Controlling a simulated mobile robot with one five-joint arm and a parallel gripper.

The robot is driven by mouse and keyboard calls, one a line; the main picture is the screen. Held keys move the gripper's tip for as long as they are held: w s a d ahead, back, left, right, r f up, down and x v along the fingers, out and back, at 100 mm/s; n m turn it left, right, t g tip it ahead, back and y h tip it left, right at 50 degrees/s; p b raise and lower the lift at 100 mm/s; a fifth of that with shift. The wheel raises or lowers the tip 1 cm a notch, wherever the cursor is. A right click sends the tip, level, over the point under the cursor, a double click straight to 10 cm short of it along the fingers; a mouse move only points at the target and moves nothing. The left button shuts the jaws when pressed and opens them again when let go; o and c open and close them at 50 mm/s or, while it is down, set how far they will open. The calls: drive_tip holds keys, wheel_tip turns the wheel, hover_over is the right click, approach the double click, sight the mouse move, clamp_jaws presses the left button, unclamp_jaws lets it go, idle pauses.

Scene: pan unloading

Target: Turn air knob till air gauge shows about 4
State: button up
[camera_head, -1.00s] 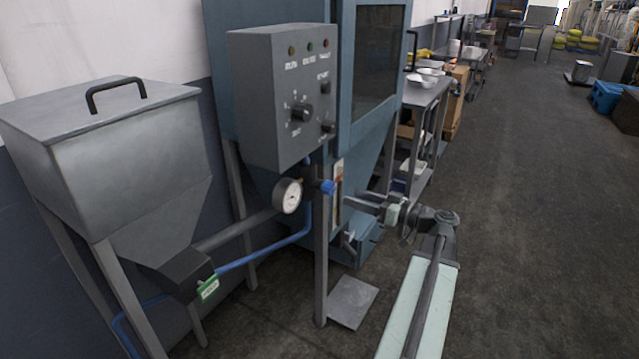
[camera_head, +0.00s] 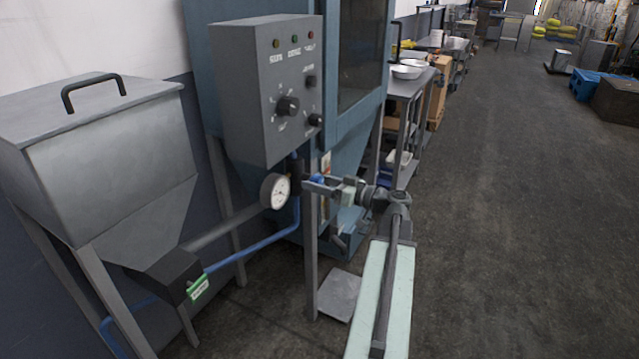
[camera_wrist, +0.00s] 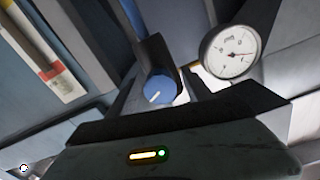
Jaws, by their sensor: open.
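The air gauge (camera_head: 276,191) is a round white dial in a dark rim, left of the post in the head view. In the wrist view the gauge (camera_wrist: 231,52) shows a dark needle, but its numbers are too small to read. The blue air knob (camera_wrist: 158,89) has a white mark and sits in the middle of the wrist view, in front of my gripper. In the head view the knob (camera_head: 318,178) is partly hidden by my gripper (camera_head: 322,186), which is open and close around or just short of it; I cannot tell whether they touch.
A grey control box (camera_head: 270,95) with several knobs and lamps hangs above the gauge. A steel hopper (camera_head: 110,150) stands at the left. A blue hose (camera_head: 245,250) runs below the gauge. The floor at right (camera_head: 500,220) is clear.

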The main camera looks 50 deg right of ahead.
drive_tip(key=c, duration=1)
drive_tip(key=shift+s+d, duration=0.2)
drive_tip(key=shift+d, duration=0.15)
clamp_jaws()
drive_tip(key=shift+w+a, duration=0.15)
drive_tip(key=shift+a, duration=0.15)
